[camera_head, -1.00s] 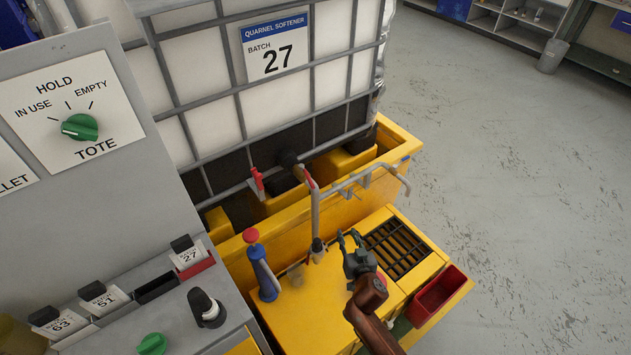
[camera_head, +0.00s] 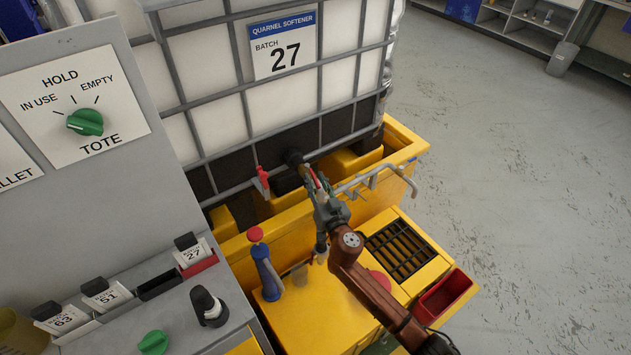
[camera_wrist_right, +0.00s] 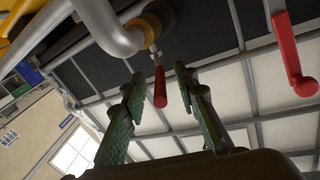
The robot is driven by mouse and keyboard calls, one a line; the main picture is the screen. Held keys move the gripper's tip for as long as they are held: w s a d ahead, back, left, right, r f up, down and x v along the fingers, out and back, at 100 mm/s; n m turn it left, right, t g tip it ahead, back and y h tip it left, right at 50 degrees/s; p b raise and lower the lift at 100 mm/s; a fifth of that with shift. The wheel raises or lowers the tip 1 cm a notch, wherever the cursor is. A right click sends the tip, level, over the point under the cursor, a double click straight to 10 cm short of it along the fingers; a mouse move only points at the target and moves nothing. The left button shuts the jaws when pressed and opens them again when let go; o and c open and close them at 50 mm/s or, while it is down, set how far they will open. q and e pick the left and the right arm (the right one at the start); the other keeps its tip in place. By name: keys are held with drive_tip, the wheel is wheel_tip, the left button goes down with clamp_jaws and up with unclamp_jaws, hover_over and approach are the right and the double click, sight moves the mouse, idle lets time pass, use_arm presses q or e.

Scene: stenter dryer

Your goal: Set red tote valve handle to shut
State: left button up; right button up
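The tote valve (camera_head: 294,158) sits low on the front of the caged tote, and its red handle (camera_wrist_right: 160,88) shows in the right wrist view. There the handle hangs between the two green fingers, with space on both sides. My right gripper (camera_head: 317,186) is open at the valve; it also shows in the wrist view (camera_wrist_right: 155,100). In the head view the fingers partly hide the handle. Whether the handle lies fully between the fingers in depth I cannot tell. My left gripper is not in view.
A second red handle (camera_head: 262,177) hangs left of the valve, and shows at right in the wrist view (camera_wrist_right: 290,60). A grey pipe (camera_wrist_right: 108,25) runs close beside the fingers. A blue red-topped post (camera_head: 266,270), a grating (camera_head: 400,250) and a red bin (camera_head: 444,299) are nearby.

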drive_tip(key=shift+w, duration=0.1)
drive_tip(key=shift+c, duration=0.5)
clamp_jaws()
